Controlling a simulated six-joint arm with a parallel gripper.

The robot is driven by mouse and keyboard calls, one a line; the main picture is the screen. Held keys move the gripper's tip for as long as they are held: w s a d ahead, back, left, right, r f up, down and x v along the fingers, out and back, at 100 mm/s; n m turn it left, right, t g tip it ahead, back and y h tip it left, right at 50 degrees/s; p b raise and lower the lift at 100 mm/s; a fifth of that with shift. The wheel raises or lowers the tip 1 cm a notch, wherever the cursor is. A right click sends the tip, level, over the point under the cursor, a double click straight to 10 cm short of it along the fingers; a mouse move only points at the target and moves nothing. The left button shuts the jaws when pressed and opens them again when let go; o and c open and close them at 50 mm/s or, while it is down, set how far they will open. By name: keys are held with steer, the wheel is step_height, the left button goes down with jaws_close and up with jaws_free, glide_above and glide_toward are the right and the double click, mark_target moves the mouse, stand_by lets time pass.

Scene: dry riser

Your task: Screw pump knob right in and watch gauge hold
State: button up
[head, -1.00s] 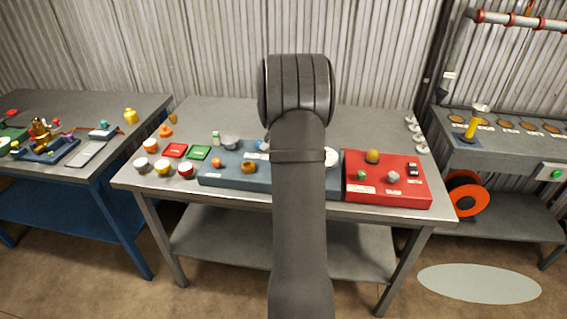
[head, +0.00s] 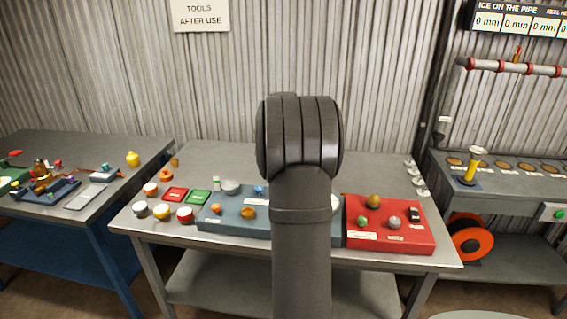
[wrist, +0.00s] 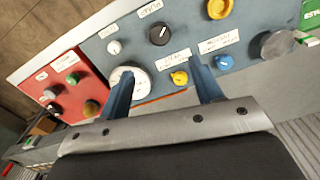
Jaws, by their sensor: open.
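The blue-grey panel (head: 225,221) lies on the middle bench, partly hidden by my arm. In the wrist view the panel (wrist: 195,40) carries a white round dial (wrist: 132,84), which looks like the gauge, near my left finger. A grey round knob (wrist: 274,45) is further right. The labels are too blurred to tell which is the pump knob. My gripper (wrist: 160,76) is open and empty, its two blue fingers over the panel; the head view hides it.
A red box (head: 385,238) with several knobs adjoins the panel. Red and green pads (head: 198,197) and several small pots are at the bench's left. A blue bench (head: 40,250) stands left, a grey bench with a pipe (head: 515,68) right. The bench's back is clear.

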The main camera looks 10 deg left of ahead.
step_height(320, 180, up, 4)
steer(key=shift+f, duration=0.1)
stand_by(0.4)
step_height(320, 180, down, 17)
steer(key=shift+f, duration=0.2)
stand_by(0.4)
